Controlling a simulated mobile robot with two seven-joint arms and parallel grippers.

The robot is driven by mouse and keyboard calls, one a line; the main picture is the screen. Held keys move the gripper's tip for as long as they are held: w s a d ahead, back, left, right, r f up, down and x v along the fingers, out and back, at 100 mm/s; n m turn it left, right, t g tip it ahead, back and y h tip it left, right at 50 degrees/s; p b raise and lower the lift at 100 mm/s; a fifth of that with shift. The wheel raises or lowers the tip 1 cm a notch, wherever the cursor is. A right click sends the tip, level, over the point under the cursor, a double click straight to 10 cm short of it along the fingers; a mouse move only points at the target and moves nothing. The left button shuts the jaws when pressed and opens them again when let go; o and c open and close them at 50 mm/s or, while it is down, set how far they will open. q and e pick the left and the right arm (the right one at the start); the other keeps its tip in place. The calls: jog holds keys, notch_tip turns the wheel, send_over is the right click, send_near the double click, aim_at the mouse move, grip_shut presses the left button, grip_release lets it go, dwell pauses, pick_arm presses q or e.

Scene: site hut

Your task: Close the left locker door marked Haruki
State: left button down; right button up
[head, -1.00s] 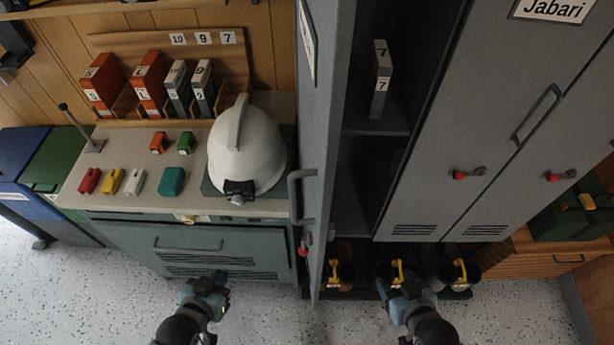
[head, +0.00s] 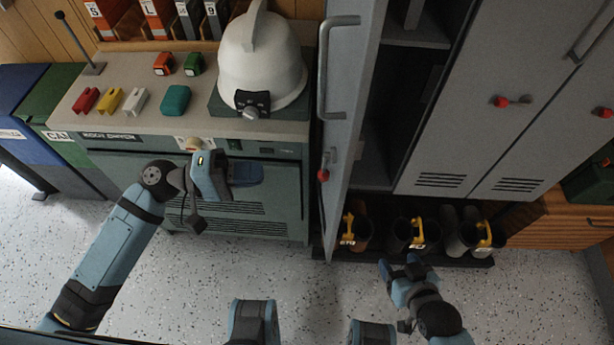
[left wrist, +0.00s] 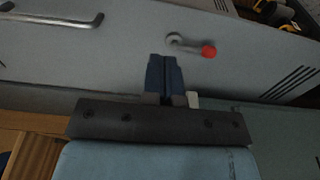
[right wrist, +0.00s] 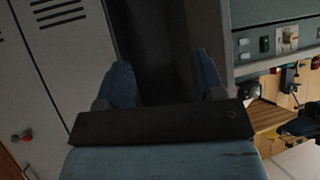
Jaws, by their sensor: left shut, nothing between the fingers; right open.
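The left locker door (head: 348,110) stands open, jutting forward and seen nearly edge-on in the head view. Its long handle (head: 324,60) and red-knobbed latch (head: 324,174) are on its left-facing side. No name label shows on it now. My left gripper (head: 246,172) is shut and empty, left of the door and apart from it, in front of the drying cabinet. In the left wrist view a grey door face (left wrist: 110,55) with a red-knobbed latch (left wrist: 207,50) lies ahead of the fingers (left wrist: 164,75). My right gripper (head: 398,268) is open and empty, low in front of the boots.
The dark locker interior (head: 397,90) is open right of the door; the neighbouring doors (head: 480,110) are shut. Boots (head: 398,236) stand on a low rack beneath. The drying cabinet (head: 200,190) carries a white helmet (head: 262,60). The speckled floor in front is clear.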

aim_at(342, 167)
pick_arm(q)
jog(key=d+p, duration=0.1)
jog(key=d, duration=0.3)
jog(key=w+d, duration=0.1)
jog(key=d, duration=0.3)
jog(key=w+d+p, duration=0.1)
jog(key=d, duration=0.4)
jog(key=shift+w+r+p, duration=0.1)
jog(key=shift+p, duration=0.2)
jog(key=shift+w+d, duration=0.1)
jog(key=shift+d, duration=0.2)
pick_arm(e)
jog(key=shift+s+d+r, duration=0.1)
jog(key=shift+d+r, duration=0.2)
jog(key=shift+r, duration=0.45)
jog(key=shift+r, duration=0.1)
